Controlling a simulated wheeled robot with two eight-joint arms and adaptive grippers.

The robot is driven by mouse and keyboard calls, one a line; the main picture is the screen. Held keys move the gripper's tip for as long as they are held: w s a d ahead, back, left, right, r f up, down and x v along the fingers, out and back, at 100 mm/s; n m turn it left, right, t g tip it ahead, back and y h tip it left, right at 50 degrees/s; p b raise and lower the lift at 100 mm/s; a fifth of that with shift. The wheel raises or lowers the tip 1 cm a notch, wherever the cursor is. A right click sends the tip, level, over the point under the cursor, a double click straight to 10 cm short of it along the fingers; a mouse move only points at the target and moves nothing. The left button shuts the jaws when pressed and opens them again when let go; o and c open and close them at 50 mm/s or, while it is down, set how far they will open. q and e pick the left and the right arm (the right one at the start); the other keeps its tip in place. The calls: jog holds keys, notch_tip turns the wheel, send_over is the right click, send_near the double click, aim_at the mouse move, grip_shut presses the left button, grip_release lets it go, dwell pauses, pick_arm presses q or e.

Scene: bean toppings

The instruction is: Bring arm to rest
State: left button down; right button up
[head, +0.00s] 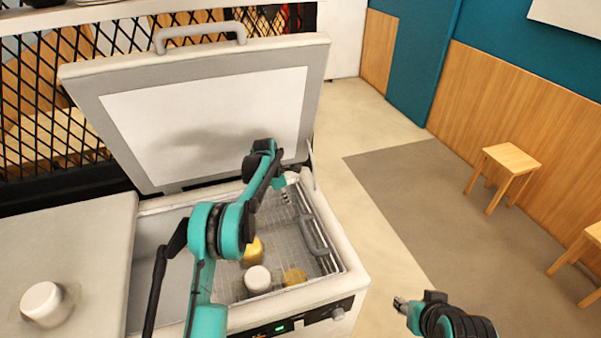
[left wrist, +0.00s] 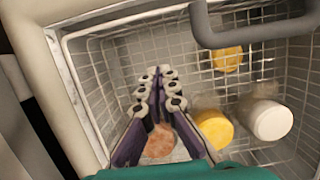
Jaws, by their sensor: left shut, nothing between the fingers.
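My left arm reaches over the open chest freezer (head: 350,283). Its gripper (head: 284,186) is small in the head view, at the far right part of the freezer opening. In the left wrist view the left gripper (left wrist: 160,88) is shut and empty, its dark fingers pointing into the wire basket (left wrist: 110,80). A pinkish round item (left wrist: 160,142) lies beyond the fingers, partly hidden by them. My right gripper (head: 400,303) is at the lower right of the head view, outside the freezer; its finger opening is too small to tell.
The freezer lid (head: 200,120) stands raised behind the arm. The basket holds a white-topped container (head: 257,279) and yellow ones (head: 294,276), (head: 253,250). A white round piece (head: 42,300) is on the left cover. Open floor and a wooden stool (head: 508,160) are at right.

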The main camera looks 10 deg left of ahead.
pick_arm(q)
jog(key=s+d+r+m+t+y, duration=0.1)
jog(key=s+d+r+m+t, duration=0.15)
jog(key=s+r+m, duration=1.35)
jog(key=s+m+t+y, duration=0.1)
jog(key=s+m+t, duration=0.2)
jog(key=s, duration=2.2)
jog(key=a+m, duration=0.1)
jog(key=m, duration=0.3)
jog(key=shift+s+m, duration=0.4)
jog(key=shift+r, duration=0.2)
